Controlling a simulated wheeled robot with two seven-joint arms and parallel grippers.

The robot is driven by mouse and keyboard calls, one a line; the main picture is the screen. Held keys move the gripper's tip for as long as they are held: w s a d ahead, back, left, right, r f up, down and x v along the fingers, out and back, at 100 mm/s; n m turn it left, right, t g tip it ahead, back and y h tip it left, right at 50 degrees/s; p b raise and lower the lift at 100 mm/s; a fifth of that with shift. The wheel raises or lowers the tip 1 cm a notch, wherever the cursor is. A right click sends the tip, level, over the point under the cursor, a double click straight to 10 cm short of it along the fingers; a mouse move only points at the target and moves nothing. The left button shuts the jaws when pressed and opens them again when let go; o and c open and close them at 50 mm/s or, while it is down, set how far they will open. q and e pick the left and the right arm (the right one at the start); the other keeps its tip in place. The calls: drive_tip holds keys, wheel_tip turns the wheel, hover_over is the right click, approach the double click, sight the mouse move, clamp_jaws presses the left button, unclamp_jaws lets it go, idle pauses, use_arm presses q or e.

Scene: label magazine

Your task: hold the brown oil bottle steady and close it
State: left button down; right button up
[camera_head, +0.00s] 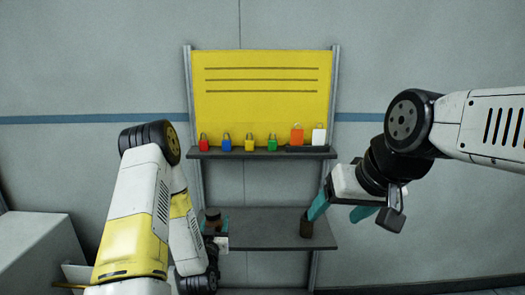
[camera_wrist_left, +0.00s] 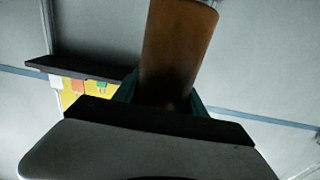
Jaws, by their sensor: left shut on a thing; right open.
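The brown oil bottle (camera_head: 213,213) is at the left end of the lower shelf, partly hidden by my left gripper (camera_head: 215,225), which is shut on it. In the left wrist view the bottle (camera_wrist_left: 178,50) shows as a plain brown cylinder between the teal fingers; its closure cannot be made out. My right gripper (camera_head: 336,212) is open, with its teal fingers spread over the right part of the shelf. A small dark brown cylinder (camera_head: 307,229) stands on the shelf at its left fingertip. I cannot tell whether they touch or whether it is the cap.
The lower shelf (camera_head: 265,232) is bare between the bottle and the dark cylinder. Above it, an upper shelf (camera_head: 230,153) carries several coloured padlocks and two tags, in front of a yellow board (camera_head: 262,105). A grey box (camera_head: 40,250) stands at left.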

use_arm(q)
drive_tip(key=s+d+f+m+g+h, duration=0.2)
drive_tip(key=d+m+g+h, duration=0.2)
drive_tip(key=d+m+h, duration=0.4)
drive_tip(key=d+h, duration=0.3)
drive_tip(key=d, duration=0.1)
drive_tip(key=shift+s+f+h, duration=0.15)
drive_tip(key=shift+h, duration=0.15)
use_arm(e)
drive_tip(key=shift+c, duration=1.3)
drive_tip(key=w+a+n+g+h, duration=0.1)
drive_tip(key=w+a+n+g, duration=0.1)
drive_tip(key=w+a+n, duration=0.35)
drive_tip(key=w+a+n+g, duration=0.25)
drive_tip(key=w+n, duration=0.35)
drive_tip(key=w, duration=0.3)
drive_tip(key=w+a+f+n+g+h, duration=0.1)
drive_tip(key=w+a+f+n, duration=0.8)
drive_tip(key=a+f+n, duration=0.1)
drive_tip(key=shift+w+a+f+g, duration=0.2)
drive_tip(key=shift+a+f+g, duration=0.2)
drive_tip(key=shift+a, duration=0.4)
